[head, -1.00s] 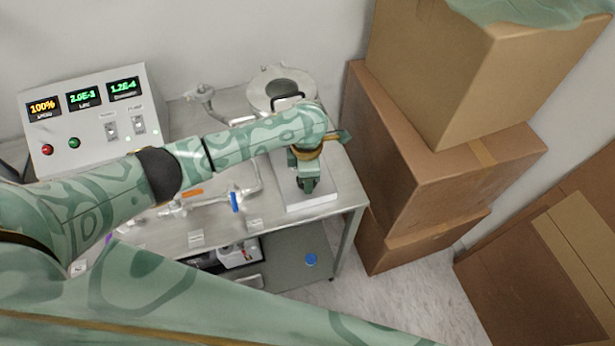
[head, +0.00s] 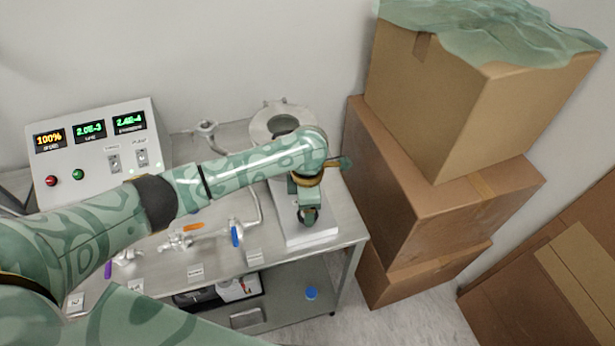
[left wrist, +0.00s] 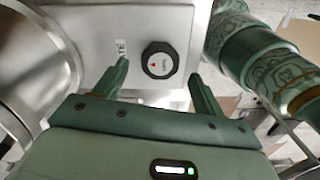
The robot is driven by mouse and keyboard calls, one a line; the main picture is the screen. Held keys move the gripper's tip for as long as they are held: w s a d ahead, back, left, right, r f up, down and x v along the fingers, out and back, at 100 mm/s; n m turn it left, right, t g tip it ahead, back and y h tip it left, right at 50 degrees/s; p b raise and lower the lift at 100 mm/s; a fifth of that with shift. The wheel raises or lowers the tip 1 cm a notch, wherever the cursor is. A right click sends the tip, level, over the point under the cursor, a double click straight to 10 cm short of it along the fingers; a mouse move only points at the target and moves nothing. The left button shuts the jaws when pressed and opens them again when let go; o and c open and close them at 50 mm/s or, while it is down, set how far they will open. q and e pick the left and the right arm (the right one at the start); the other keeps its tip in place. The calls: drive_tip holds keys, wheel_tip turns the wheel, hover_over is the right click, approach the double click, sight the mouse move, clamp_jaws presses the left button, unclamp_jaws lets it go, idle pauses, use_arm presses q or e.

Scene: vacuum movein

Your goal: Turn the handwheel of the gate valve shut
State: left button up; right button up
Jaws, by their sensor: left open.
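The black handwheel (left wrist: 160,62) shows in the left wrist view, with a white cap bearing a red mark. It sits on a pale grey block beside a label ending in "TE". In the head view my left gripper (head: 309,215) points down over the white block (head: 312,237) at the bench's right end, and the handwheel is largely hidden there. My right gripper is not in view.
Stacked cardboard boxes (head: 440,215) stand close to the bench's right side.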

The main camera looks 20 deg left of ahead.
use_arm(q)
wheel_tip(320, 180, up, 13)
drive_tip(key=p, duration=0.2)
drive_tip(key=shift+r+p, duration=0.2)
drive_tip(key=shift+p, duration=0.2)
